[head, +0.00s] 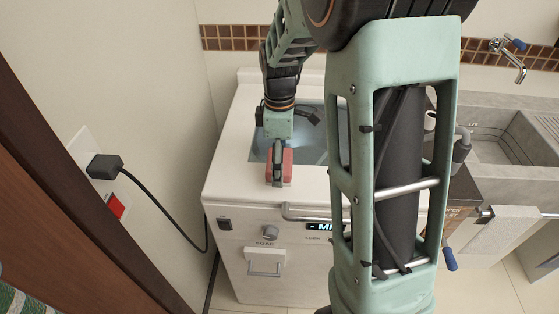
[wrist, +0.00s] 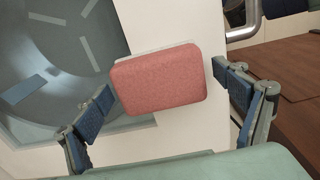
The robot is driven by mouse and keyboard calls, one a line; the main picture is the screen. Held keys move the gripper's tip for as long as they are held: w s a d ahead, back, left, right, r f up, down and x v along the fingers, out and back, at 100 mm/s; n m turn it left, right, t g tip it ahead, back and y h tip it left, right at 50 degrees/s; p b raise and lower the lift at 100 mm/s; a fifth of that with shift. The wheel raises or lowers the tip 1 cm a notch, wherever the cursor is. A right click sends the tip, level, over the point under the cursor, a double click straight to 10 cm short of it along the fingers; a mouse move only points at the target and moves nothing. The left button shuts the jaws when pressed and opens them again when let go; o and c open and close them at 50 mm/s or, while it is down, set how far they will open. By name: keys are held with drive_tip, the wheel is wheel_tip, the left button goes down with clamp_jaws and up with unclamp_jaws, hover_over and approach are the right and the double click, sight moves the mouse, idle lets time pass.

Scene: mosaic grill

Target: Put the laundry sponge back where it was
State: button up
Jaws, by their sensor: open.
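The laundry sponge (wrist: 160,80) is a pink-red rounded block. In the wrist view it lies between the spread fingers of my gripper (wrist: 163,98), with a gap on each side. In the head view the sponge (head: 287,168) shows at the front of the white washing machine's top (head: 235,160), partly hidden behind my gripper (head: 278,172), which points down at it. My gripper is open. The sponge seems to rest on the white top next to the glass lid (head: 258,148); the contact under it is hidden.
A brown wooden surface (wrist: 285,75) lies right of the machine in the wrist view. A grey sink (head: 500,140) with a tap (head: 510,60) stands at the right. A black plug and cord (head: 105,167) hang on the left wall. My arm hides much of the machine's right side.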

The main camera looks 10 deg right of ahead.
drive_tip(key=shift+r, duration=0.1)
wheel_tip(320, 180, up, 12)
drive_tip(key=shift+p, duration=0.4)
drive_tip(key=shift+r, duration=0.1)
